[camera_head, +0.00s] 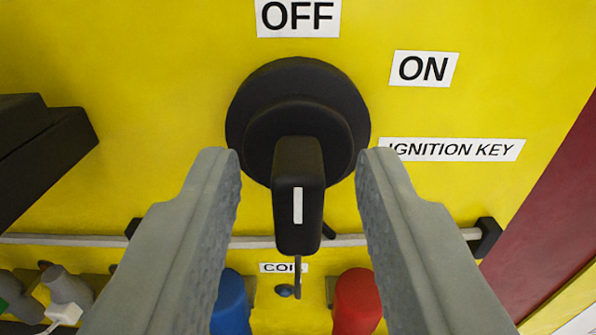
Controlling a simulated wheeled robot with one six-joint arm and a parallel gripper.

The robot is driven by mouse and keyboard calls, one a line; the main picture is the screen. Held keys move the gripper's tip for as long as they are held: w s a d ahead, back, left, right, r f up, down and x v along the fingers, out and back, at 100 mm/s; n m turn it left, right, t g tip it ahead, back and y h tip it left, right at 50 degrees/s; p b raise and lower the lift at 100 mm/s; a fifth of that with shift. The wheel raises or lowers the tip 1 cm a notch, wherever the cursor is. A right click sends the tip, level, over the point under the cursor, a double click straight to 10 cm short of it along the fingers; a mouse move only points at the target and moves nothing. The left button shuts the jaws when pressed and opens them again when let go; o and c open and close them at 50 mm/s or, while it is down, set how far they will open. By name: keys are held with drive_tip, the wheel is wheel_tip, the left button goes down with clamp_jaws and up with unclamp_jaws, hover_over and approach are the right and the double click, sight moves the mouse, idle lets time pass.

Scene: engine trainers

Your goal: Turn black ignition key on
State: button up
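The black ignition key (298,190) sits in a round black switch (255,105) on a yellow panel. The key's grip points towards me and carries a short white line; a thin metal piece hangs below it. An "OFF" label (298,17) is directly above the switch, an "ON" label (423,69) is to its upper right, and an "IGNITION KEY" label (453,149) is to its right. My gripper (298,178) is open, with one grey finger on each side of the key. Gaps show between the key and both fingers.
A horizontal metal rod (80,239) runs below the switch. A blue terminal (231,303) and a red terminal (356,300) stand beneath it by a "COIL" label (283,268). A dark block (40,155) juts out at left. A dark red surface (548,225) is at right.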

clamp_jaws()
drive_tip(key=shift+m, duration=0.3)
drive_tip(key=m, duration=0.5)
drive_tip(key=shift+d, duration=0.1)
drive_tip(key=m, duration=0.6)
drive_tip(key=shift+f, duration=0.1)
drive_tip(key=shift+m, duration=0.3)
idle(0.4)
